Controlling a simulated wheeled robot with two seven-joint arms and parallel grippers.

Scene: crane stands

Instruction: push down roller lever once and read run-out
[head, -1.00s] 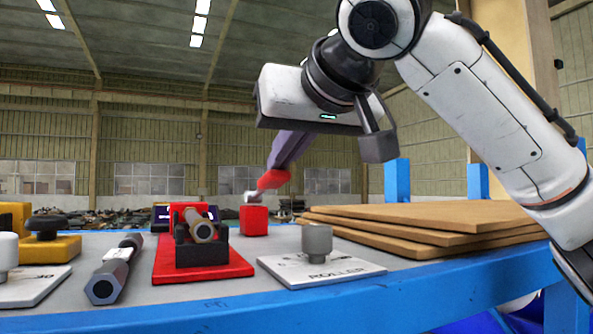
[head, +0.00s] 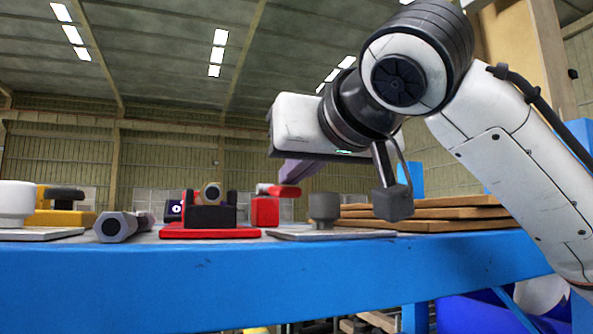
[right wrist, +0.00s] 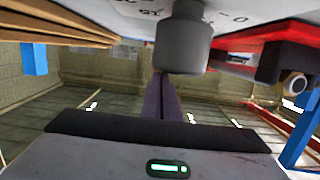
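A white plate (head: 290,234), lettered ROLLER in the earlier head frame, carries an upright grey knob (head: 323,208). The knob is large at the top of the right wrist view (right wrist: 183,42). My right gripper (head: 297,172) reaches beyond it. Its purple fingers (right wrist: 161,97) look shut together; their tips are hidden behind the knob there. In the head view they end at a red arm-like piece (head: 285,190) with a pale end, above a red block (head: 265,212); touch is unclear. My left gripper is out of view.
A red base (head: 200,232) bears a black cradle (head: 210,217) with a round bar (head: 212,192). A hexagonal bar (head: 118,227) lies left of it. A white knob (head: 17,203) and a yellow block (head: 60,217) are far left. Brown boards (head: 450,213) are stacked right.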

